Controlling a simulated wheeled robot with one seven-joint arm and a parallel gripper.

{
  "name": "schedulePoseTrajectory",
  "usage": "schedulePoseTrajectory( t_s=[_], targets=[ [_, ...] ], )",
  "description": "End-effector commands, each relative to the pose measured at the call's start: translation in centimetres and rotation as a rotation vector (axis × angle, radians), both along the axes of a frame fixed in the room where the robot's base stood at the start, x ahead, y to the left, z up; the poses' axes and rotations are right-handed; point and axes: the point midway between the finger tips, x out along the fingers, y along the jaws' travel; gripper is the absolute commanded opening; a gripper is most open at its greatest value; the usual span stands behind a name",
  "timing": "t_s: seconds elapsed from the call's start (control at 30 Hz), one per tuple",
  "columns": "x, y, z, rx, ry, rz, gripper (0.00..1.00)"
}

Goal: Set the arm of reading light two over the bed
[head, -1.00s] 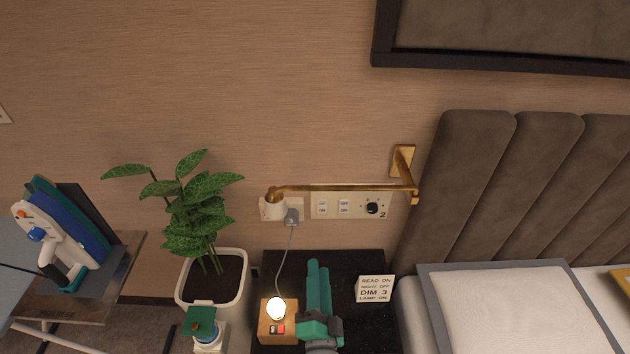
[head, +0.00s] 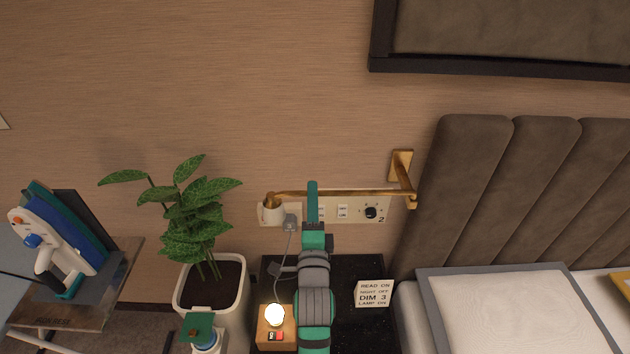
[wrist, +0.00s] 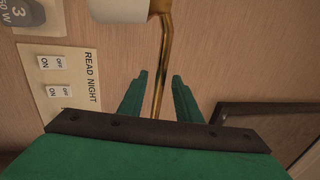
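Reading light two's brass arm (head: 350,193) runs left from its wall bracket (head: 401,166), away from the bed, ending in a white lamp head (head: 271,213). The panel below it bears a "2". In the wrist view, the arm (wrist: 165,45) passes between the fingers and the lamp head (wrist: 118,8) is at the top. My gripper (head: 312,188) overlaps the brass arm in the head view. Its green fingers (wrist: 158,84) are apart, with gaps beside the rod; whether either touches it is unclear.
The switch panel (head: 354,214) lies close under the arm. Below are a black nightstand (head: 370,325), a sign (head: 374,294) and a glowing bulb (head: 275,316). A plant (head: 200,205) stands left. The bed's headboard (head: 470,190) and pillow (head: 505,305) are right, with clear space above the pillow.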

Motion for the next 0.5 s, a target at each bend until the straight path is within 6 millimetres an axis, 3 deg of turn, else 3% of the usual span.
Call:
schedulePoseTrajectory(
  t_s=[0.2, 0.5],
  targets=[
    [3.3, -0.4, 0.7, 0.000, -0.001, -0.006, 0.31],
    [5.3, -0.7, 1.0, -0.001, 0.001, -0.010, 0.31]
  ],
)
